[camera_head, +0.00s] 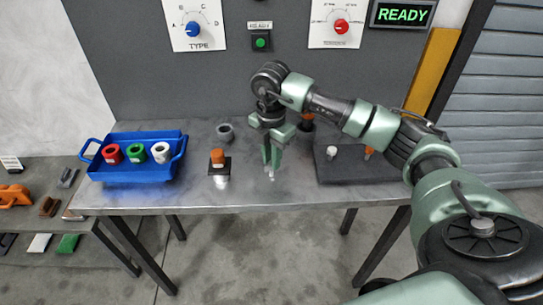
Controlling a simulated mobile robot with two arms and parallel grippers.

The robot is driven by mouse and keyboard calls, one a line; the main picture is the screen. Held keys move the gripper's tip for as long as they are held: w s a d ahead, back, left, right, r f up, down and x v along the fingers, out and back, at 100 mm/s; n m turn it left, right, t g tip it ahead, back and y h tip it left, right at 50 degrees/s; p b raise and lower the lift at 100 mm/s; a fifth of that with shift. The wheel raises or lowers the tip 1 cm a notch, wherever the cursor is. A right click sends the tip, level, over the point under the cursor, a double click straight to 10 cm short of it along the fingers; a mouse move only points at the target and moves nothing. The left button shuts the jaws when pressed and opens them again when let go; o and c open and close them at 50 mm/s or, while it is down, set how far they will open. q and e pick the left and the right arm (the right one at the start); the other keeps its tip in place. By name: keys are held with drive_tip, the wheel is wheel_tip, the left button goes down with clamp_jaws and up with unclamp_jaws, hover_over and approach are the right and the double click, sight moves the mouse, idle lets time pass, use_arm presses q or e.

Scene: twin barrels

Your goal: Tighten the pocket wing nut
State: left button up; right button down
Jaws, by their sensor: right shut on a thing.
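My right gripper (270,164) is over the middle of the metal table, fingers pointing down near its front part. It is shut on a small pale thing at its fingertips, too small to identify surely as the wing nut. Left of it, an orange block (217,156) stands on a small dark plate (214,170). A dark board (335,172) right of the gripper carries a small white piece (332,151) and an orange piece (369,151). I cannot tell which part is the pocket. My left gripper is not in view.
A blue tray (135,174) holds red, green and white rings at the table's left. A grey ring (225,131) stands behind the orange block. An orange-topped dark part (307,122) is behind the gripper. The wall panel has knobs and a READY display (402,14).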

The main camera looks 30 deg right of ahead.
drive_tip(key=m, duration=0.2)
drive_tip(key=m+p, duration=0.1)
drive_tip(key=m, duration=0.1)
drive_tip(key=shift+w+d+r+m, duration=0.1)
drive_tip(key=shift+w+r+m, duration=0.1)
drive_tip(key=shift+r+m, duration=0.15)
drive_tip(key=shift+m+p, duration=0.65)
drive_tip(key=shift+m, duration=1.6)
drive_tip(key=c, duration=1.6)
unclamp_jaws()
drive_tip(key=shift+o, duration=0.2)
drive_tip(key=shift+s+f, duration=0.1)
drive_tip(key=shift+f, duration=0.05)
wheel_tip(320, 180, up, 8)
drive_tip(key=shift+f+b, duration=0.1)
drive_tip(key=shift+b, duration=0.55)
